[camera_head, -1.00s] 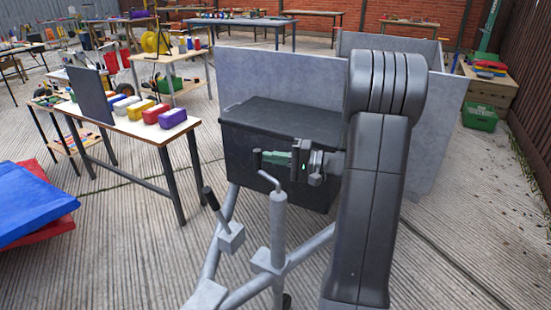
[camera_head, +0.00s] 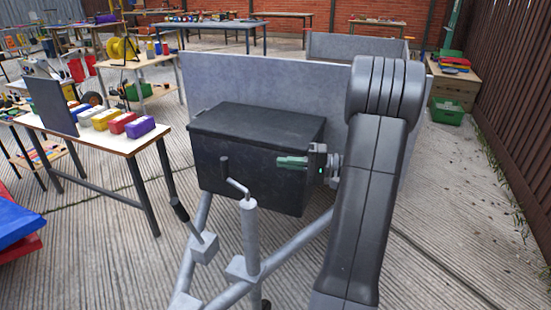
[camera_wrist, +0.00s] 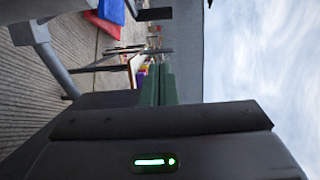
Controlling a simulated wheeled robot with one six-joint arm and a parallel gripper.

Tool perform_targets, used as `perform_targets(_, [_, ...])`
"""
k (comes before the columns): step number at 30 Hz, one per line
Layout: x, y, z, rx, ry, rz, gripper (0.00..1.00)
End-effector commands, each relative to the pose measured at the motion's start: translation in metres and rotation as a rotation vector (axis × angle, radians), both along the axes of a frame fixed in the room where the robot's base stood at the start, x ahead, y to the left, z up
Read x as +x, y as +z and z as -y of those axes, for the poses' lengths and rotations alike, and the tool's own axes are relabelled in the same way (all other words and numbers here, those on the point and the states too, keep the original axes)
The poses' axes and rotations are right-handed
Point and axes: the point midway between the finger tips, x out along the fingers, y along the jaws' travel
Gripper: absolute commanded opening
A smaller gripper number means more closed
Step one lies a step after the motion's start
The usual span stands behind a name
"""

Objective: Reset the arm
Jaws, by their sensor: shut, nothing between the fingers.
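My arm (camera_head: 370,200) rises at the right of the head view, bends at the top, and carries my gripper (camera_head: 284,161) at its far side. The gripper's green fingers are closed together and point left. They show in front of the right part of a black lidded box (camera_head: 235,160); whether they touch it I cannot tell. In the wrist view the green fingers (camera_wrist: 157,85) lie side by side with nothing seen between them.
A grey trailer frame with a jockey-wheel post (camera_head: 250,235) stands close in front. A grey panel wall (camera_head: 330,95) is behind the box. A table (camera_head: 110,143) with coloured blocks is at left, a blue mat (camera_head: 14,222) at the left edge. Ribbed floor is free at right.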

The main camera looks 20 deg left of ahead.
Motion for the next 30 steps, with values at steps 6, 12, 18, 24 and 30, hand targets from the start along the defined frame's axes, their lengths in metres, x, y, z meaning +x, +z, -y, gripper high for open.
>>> perform_targets(6, [0.001, 0.0, 0.004, 0.0, 0.0, 0.0, 0.0])
perform_targets(12, [0.001, 0.0, 0.003, 0.0, 0.0, 0.001, 0.0])
perform_targets(18, [-0.003, -0.001, -0.014, -0.001, 0.002, 0.001, 0.0])
perform_targets(24, [-0.009, -0.001, -0.051, -0.001, 0.004, 0.001, 0.0])
perform_targets(30, [-0.016, -0.001, -0.089, 0.0, 0.003, 0.001, 0.0])
